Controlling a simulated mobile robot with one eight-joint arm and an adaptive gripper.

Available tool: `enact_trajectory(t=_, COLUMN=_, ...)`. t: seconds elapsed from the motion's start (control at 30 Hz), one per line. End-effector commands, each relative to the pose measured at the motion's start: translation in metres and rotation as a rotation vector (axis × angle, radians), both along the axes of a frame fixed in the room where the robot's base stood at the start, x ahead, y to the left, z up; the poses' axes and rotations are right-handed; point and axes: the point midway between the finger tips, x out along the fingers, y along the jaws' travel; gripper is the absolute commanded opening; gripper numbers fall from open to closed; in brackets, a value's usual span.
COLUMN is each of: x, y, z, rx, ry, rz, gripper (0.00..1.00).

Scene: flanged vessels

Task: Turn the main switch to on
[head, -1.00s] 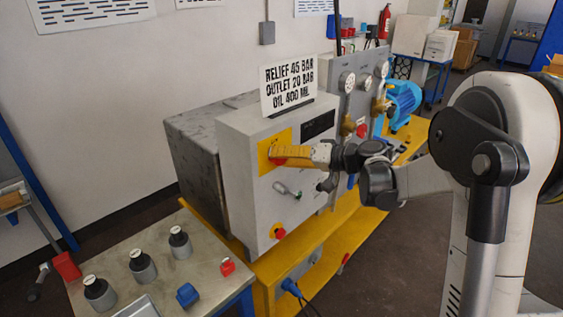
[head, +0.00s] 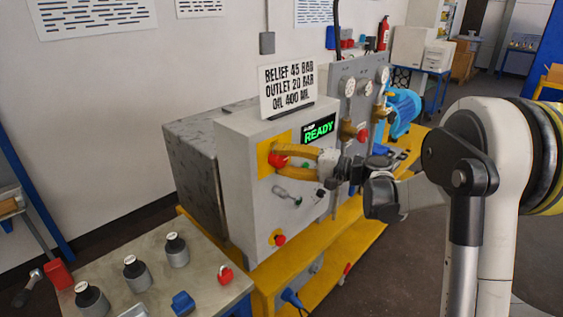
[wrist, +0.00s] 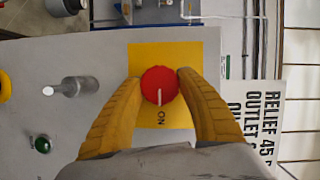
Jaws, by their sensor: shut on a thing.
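The main switch is a round red knob (wrist: 160,85) on a yellow plate (wrist: 143,59) on the front of the grey control box (head: 236,178). In the wrist view its white pointer line points toward the "ON" mark. My gripper (wrist: 159,82) has its two yellow fingers shut on the knob, one on each side. The red knob (head: 276,160) also shows at the fingertips in the head view. The box's display (head: 320,129) is lit and reads READY in green.
Below the switch on the box are a grey lever (head: 286,196) and a red button (head: 279,240). A printed sign (head: 287,85) stands on top. Gauges and a blue motor (head: 403,112) are to the right. Several dark-capped containers stand on the bench at front left.

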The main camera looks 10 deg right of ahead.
Motion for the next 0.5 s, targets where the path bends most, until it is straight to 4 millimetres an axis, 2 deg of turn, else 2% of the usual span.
enact_trajectory(t=0.4, x=-0.0002, y=0.0006, z=0.0002, rx=0.006, ry=0.005, rz=0.001, gripper=0.14)
enact_trajectory(t=0.43, x=-0.0002, y=0.0006, z=0.0002, rx=0.006, ry=0.005, rz=0.001, gripper=0.53)
enact_trajectory(t=0.47, x=-0.0002, y=0.0006, z=0.0002, rx=0.006, ry=0.004, rz=0.001, gripper=0.63)
enact_trajectory(t=0.5, x=-0.0001, y=0.0004, z=0.0002, rx=0.006, ry=0.004, rz=0.001, gripper=0.68)
